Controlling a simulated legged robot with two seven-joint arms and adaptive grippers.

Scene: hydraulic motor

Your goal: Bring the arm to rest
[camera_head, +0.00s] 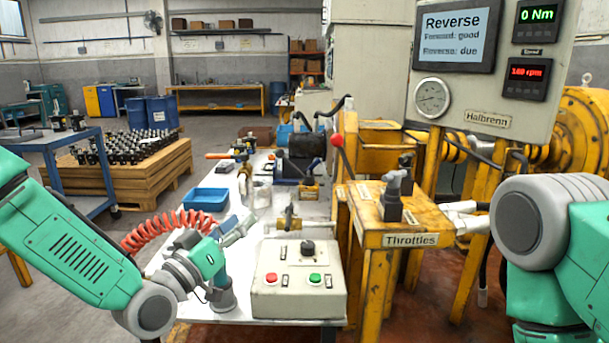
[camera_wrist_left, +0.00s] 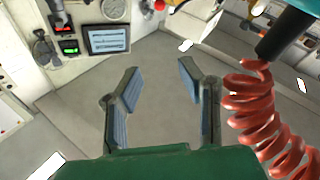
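My left arm comes in from the left in the head view, and its gripper (camera_head: 238,229) is above the white table, left of the control box. In the left wrist view the left gripper (camera_wrist_left: 157,78) has its two blue-padded fingers spread apart, with nothing between them. My right arm (camera_head: 545,230) shows at the right edge in the head view, in front of the yellow machine.
A control box (camera_head: 298,280) with red and green buttons stands at the table's front. A blue tray (camera_head: 205,199) lies behind my left gripper. The yellow throttle stand (camera_head: 411,240) is right of the table. A display panel (camera_head: 480,70) reads "Reverse: due".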

